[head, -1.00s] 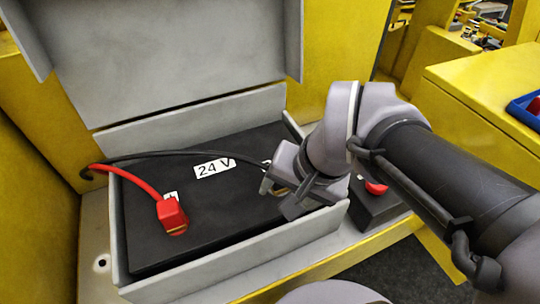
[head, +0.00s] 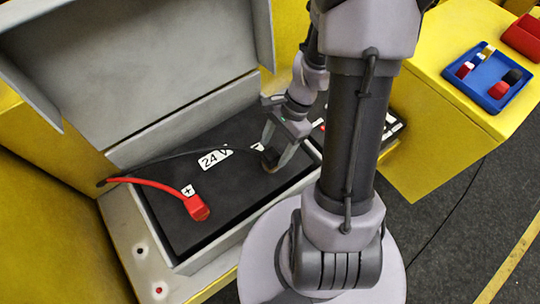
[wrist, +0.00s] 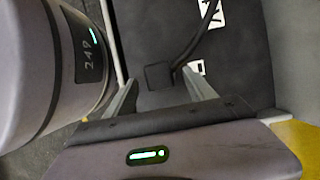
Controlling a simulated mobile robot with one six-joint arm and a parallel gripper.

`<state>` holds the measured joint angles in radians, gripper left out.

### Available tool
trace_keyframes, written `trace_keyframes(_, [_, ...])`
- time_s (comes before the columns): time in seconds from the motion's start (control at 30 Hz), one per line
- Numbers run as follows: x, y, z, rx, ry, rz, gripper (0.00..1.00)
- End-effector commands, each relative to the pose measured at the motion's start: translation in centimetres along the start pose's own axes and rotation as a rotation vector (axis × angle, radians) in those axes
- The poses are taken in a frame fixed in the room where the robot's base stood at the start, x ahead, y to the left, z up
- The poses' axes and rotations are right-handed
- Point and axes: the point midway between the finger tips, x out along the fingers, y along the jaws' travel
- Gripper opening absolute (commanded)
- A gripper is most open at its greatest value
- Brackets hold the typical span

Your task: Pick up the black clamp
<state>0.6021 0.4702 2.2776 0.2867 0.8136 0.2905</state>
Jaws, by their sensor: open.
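The black clamp (head: 270,158) sits on the end of a black cable, at the right end of the dark 24 V battery (head: 185,235). My gripper (head: 268,152) is open, pointing down at the clamp, with its fingers on either side of it. In the wrist view the clamp (wrist: 158,76) lies between the two fingertips (wrist: 160,82), near their ends. I cannot tell whether either finger touches it. The cable runs up from the clamp in that view.
A red clamp (head: 198,208) on a red cable sits on the battery's left part. Grey box walls (head: 225,255) surround the battery, with a raised lid (head: 140,80) behind. A blue tray (head: 463,88) with small parts lies on the yellow surface (head: 425,130) at right.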

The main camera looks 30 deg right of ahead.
Motion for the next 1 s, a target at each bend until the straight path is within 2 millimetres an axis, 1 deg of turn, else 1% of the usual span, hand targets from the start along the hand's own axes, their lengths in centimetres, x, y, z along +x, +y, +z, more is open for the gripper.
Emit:
trace_keyframes(0.07, [0.8,0.1,0.1,0.000,-0.002,0.002,0.64])
trace_keyframes(0.2, [3.6,0.2,0.4,0.000,-0.002,0.005,0.64])
trace_keyframes(0.3, [5.3,0.1,0.3,-0.002,0.000,0.002,0.64])
trace_keyframes(0.4, [5.7,0.1,0.3,-0.002,0.001,0.001,0.64])
trace_keyframes(0.57, [5.6,0.1,0.3,-0.002,0.001,0.000,0.64])
trace_keyframes(0.6, [5.6,0.1,0.3,-0.002,0.001,0.000,0.56])
trace_keyframes(0.67, [5.6,0.1,0.3,-0.002,0.001,0.000,0.44])
trace_keyframes(0.8, [5.6,0.1,0.3,-0.002,0.001,0.000,0.17])
trace_keyframes(0.87, [5.6,0.1,0.3,-0.002,0.001,-0.001,0.05])
trace_keyframes(0.9, [5.6,0.1,0.3,-0.002,0.001,-0.001,0.00])
trace_keyframes(1.0, [5.6,0.1,0.3,-0.002,0.001,-0.001,0.00])
